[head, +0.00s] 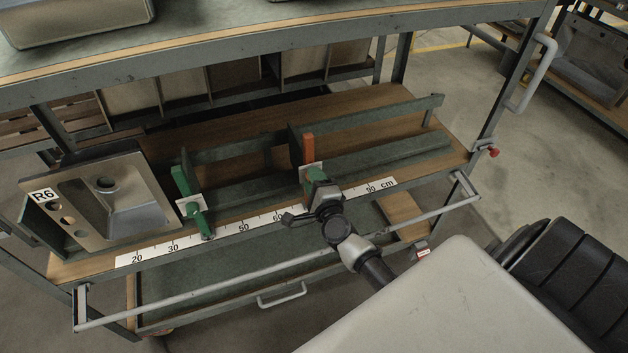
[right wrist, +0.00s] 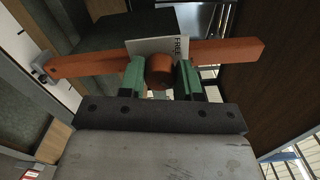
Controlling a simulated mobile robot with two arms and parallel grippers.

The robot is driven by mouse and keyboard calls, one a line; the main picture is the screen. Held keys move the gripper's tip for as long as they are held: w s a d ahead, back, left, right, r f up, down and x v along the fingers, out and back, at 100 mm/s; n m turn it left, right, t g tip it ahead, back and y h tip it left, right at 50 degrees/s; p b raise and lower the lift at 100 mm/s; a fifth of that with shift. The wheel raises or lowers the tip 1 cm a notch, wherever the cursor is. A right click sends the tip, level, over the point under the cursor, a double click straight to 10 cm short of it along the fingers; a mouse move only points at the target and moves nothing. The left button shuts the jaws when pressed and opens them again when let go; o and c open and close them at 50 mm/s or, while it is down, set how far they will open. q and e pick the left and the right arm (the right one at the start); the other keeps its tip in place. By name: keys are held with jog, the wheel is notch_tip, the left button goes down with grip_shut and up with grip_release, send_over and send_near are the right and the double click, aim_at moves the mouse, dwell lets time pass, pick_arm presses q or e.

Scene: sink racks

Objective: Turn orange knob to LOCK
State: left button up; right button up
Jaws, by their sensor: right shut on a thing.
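The orange knob (right wrist: 160,70) shows in the right wrist view as a round orange end between my green fingertips. My right gripper (right wrist: 161,78) is shut on it, one finger on each side. A long orange bar (right wrist: 225,53) extends to both sides behind the knob. In the head view the orange bar (head: 308,149) stands upright on the rack's divider, and my right gripper (head: 316,178) hides the knob. The word LOCK is not visible. My left gripper is not in view.
A green knob (head: 197,218) with a white plate and green bar stands to the left. A steel sink marked R6 (head: 125,199) leans at the far left. A centimetre scale (head: 262,222) runs along the shelf's front edge. A grey rail (head: 245,270) crosses in front.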

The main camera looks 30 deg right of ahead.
jog(key=o, duration=0.9)
jog(key=shift+s, duration=0.1)
jog(key=b+v, duration=0.1)
jog(key=v, duration=0.9)
jog(key=shift+s, duration=0.35)
jog(key=shift+f, duration=0.1)
